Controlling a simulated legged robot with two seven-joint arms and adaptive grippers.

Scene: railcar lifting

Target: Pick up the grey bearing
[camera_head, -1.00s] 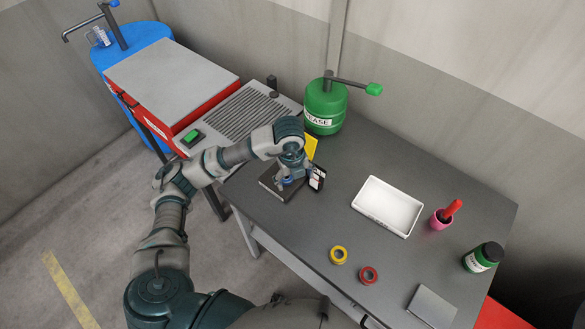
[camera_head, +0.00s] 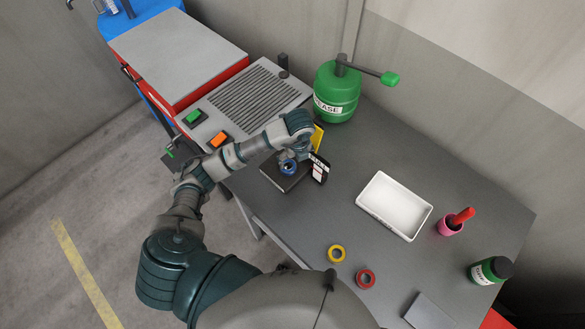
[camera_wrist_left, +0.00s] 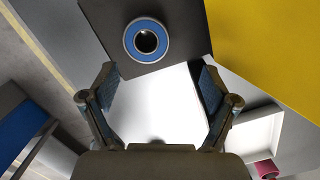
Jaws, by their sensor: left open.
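A ring-shaped bearing with a grey outer rim and a blue face (camera_head: 288,167) lies on a dark square plate (camera_head: 271,172) at the table's left side. In the left wrist view the bearing (camera_wrist_left: 131,52) sits near the top on the plate (camera_wrist_left: 185,25), beyond my fingertips. My left gripper (camera_wrist_left: 158,75) is open and empty, with the bearing outside its fingers. In the head view my left gripper (camera_head: 298,158) is just beside and above the bearing and is partly hidden by its own wrist. My right gripper is not in view.
A black-and-white panel (camera_head: 318,168) and a yellow piece (camera_head: 317,137) stand close beside the plate. A green grease can (camera_head: 336,92) is behind.

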